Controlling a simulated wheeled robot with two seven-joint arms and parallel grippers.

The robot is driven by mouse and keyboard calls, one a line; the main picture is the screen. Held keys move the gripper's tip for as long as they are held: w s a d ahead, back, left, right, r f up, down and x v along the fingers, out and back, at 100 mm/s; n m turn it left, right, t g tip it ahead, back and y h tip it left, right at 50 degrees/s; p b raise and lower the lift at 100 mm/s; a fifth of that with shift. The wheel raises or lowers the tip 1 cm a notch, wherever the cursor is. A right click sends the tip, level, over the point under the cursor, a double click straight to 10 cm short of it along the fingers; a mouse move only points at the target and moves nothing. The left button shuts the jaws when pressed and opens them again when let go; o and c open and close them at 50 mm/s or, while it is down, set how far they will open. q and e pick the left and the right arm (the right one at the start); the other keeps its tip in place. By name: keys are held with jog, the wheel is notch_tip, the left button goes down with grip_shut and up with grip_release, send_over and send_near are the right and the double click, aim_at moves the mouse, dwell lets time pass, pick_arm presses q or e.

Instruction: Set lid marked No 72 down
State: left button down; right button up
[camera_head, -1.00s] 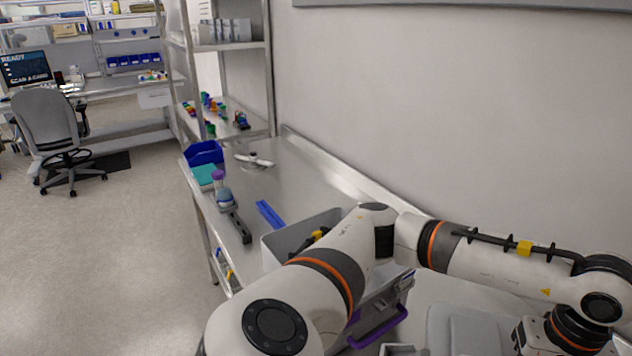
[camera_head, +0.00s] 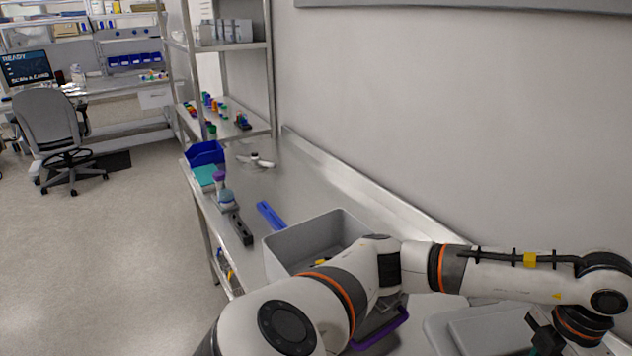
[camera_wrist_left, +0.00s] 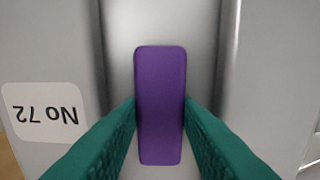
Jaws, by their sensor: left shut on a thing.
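In the left wrist view, the lid marked No 72 is a grey surface with a white label (camera_wrist_left: 42,112), which reads upside down. A purple handle (camera_wrist_left: 160,75) stands in a recessed channel between two raised grey parts. The teal fingers of my left gripper (camera_wrist_left: 160,118) are shut on this handle, one on each side. In the head view my left arm crosses the lower right, and its fingertips and grip are not clear. A grey panel (camera_head: 475,325) lies below the forearm; I cannot tell whether it is this lid. My right gripper is not in view.
An open grey bin (camera_head: 312,238) stands on the steel bench (camera_head: 310,190), partly behind my arm. Another purple handle (camera_head: 380,332) shows below the arm. A blue bar (camera_head: 270,215), a dark tool (camera_head: 241,228) and a blue bin (camera_head: 205,153) lie farther along. The bench middle is clear.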

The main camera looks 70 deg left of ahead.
pick_arm(q)
jog(key=n, duration=0.6)
jog(key=shift+w+a+f, duration=0.35)
jog(key=shift+w, duration=0.05)
jog(key=n, duration=0.4)
jog(key=f+n, duration=0.1)
jog(key=n, duration=0.1)
jog(key=shift+w+a, duration=0.25)
jog(key=shift+a, duration=0.15)
jog(key=n, duration=0.4)
jog(key=a+f+n, duration=0.1)
jog(key=n, duration=0.1)
jog(key=shift+w, duration=0.2)
jog(key=n, duration=0.5)
jog(key=shift+w+a+f, duration=0.1)
jog(key=shift+a+f, duration=0.2)
jog(key=shift+f, duration=0.1)
jog(key=shift+f, duration=0.15)
notch_tip(320, 180, down, 9)
jog(key=p, duration=0.3)
jog(key=shift+f, duration=0.4)
